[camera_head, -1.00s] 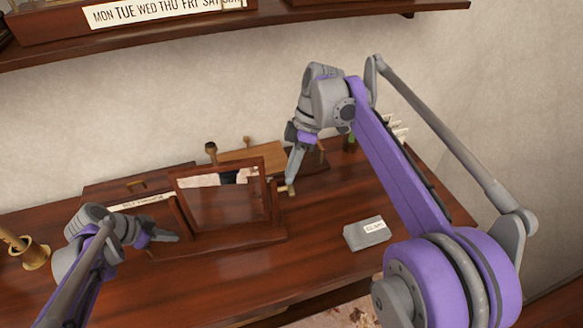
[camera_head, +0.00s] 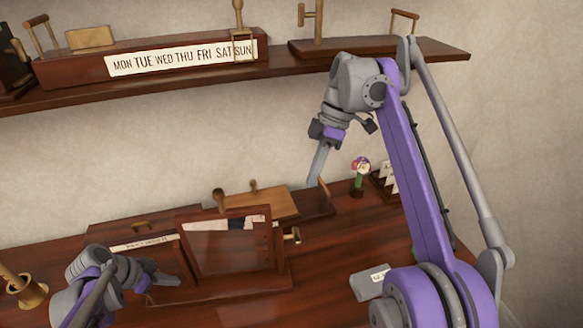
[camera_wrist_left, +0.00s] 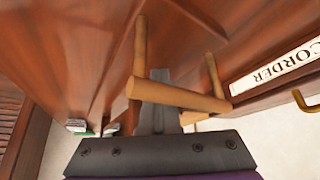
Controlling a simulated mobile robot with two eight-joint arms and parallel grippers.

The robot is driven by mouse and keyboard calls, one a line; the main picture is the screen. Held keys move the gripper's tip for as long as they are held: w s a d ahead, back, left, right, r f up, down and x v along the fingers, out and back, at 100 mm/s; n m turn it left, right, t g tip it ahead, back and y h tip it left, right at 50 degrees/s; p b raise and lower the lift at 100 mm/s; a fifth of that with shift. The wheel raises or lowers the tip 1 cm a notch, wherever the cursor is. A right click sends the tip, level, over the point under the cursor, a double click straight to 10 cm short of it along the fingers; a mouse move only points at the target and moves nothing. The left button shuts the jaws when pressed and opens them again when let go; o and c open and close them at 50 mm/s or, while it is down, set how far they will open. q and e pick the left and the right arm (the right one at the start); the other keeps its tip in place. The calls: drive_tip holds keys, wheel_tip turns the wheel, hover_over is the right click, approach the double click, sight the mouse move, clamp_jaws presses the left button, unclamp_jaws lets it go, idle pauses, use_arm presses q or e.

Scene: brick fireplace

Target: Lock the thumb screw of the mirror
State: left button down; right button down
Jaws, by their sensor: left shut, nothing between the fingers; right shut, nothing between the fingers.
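The mirror (camera_head: 230,245) stands in a dark wooden frame on the desk. A brass thumb screw (camera_head: 293,236) sticks out on the right side of its frame. My right gripper (camera_head: 314,180) is shut and empty, pointing down above and to the right of the screw, clear of it. My left gripper (camera_head: 172,281) is shut and empty, low by the left side of the mirror stand. In the left wrist view its fingers (camera_wrist_left: 158,92) are partly behind a light wooden handle (camera_wrist_left: 178,94); I cannot tell if they touch it.
A box with a paper label (camera_wrist_left: 282,68) lies close to my left gripper. A grey block (camera_head: 370,283) is on the desk at right. A small flower figure (camera_head: 360,172) stands at the back. The shelf (camera_head: 150,86) with the weekday box (camera_head: 180,57) hangs above.

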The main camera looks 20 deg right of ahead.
idle(0.4)
use_arm(q)
drive_tip(key=shift+r+p, duration=2.15)
drive_tip(key=shift+r, duration=0.9)
